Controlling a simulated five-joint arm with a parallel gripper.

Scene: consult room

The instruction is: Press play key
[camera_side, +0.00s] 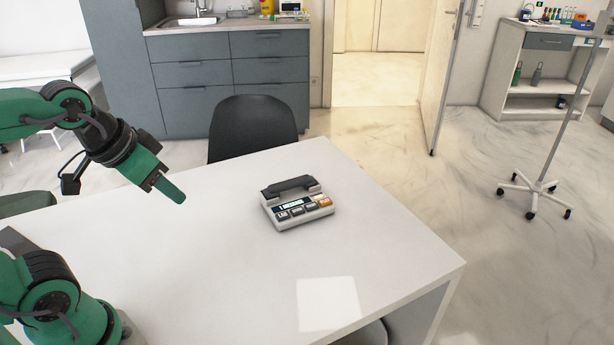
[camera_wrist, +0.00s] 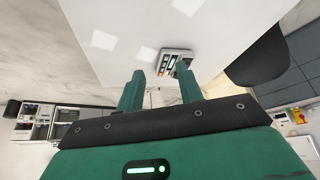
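A small white desk device (camera_side: 298,207) with a dark handset on top, a lit display and a row of keys sits on the white table (camera_side: 240,290). One key at the right end is orange and the others are dark. The key labels are too small to read. In the wrist view the device (camera_wrist: 174,62) lies beyond my fingertips. My gripper (camera_side: 180,196) is above the table, left of the device and clear of it. In the wrist view my gripper (camera_wrist: 160,72) shows two green fingers spread apart with nothing between them.
A dark chair (camera_side: 252,125) stands behind the table. Grey drawers (camera_side: 235,75) with a sink stand at the back left. A wheeled stand (camera_side: 540,185) is on the floor at right. The table around the device is clear.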

